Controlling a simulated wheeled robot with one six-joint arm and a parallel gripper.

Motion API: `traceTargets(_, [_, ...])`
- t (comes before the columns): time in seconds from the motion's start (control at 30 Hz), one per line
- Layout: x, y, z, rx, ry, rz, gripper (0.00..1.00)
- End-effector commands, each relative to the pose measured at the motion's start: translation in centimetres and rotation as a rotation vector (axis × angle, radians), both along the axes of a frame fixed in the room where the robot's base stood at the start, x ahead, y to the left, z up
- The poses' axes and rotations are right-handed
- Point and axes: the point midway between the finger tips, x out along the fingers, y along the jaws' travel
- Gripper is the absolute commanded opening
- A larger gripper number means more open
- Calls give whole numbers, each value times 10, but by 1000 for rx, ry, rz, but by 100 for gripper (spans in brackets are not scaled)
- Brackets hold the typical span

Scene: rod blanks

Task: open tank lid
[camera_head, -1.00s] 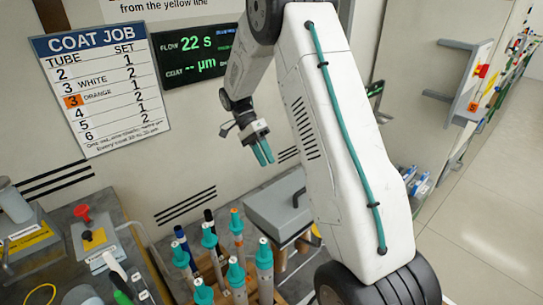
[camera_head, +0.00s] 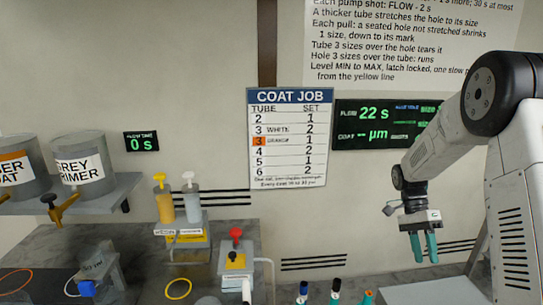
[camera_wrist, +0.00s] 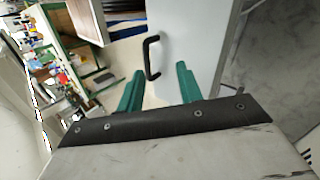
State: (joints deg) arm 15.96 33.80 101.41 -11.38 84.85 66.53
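My gripper (camera_head: 424,246) hangs in front of the wall at the right of the head view, its teal fingers pointing down. In the wrist view its two fingers (camera_wrist: 158,84) stand apart with nothing between them. A pale grey panel with a black bar handle (camera_wrist: 152,57) lies beyond the fingertips, apart from them; it looks like the tank lid (camera_wrist: 190,35), but I cannot be sure. In the head view a grey flat top (camera_head: 435,291), likely the tank's, shows low at the right, below my gripper. It is cut by the frame's bottom edge and partly hidden by my arm.
Several capped tubes (camera_head: 335,289) stand at the bottom centre. A red-knobbed box (camera_head: 236,262) and two pump bottles (camera_head: 178,205) are left of them. Primer cans (camera_head: 82,160) sit on a shelf. The COAT JOB sheet (camera_head: 289,140) and a flow display (camera_head: 375,124) hang on the wall.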

Motion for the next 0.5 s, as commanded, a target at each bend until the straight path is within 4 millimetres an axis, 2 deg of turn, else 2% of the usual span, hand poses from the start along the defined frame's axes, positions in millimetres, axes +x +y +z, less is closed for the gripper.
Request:
traceTargets(0.07, [-12,6,-6,85,6,77,36])
traceTargets(0.13, [-24,14,2,164,-15,158,36])
traceTargets(0.37, [-58,45,43,341,-112,400,36])
traceTargets(0.5, [-84,67,73,423,-190,561,36])
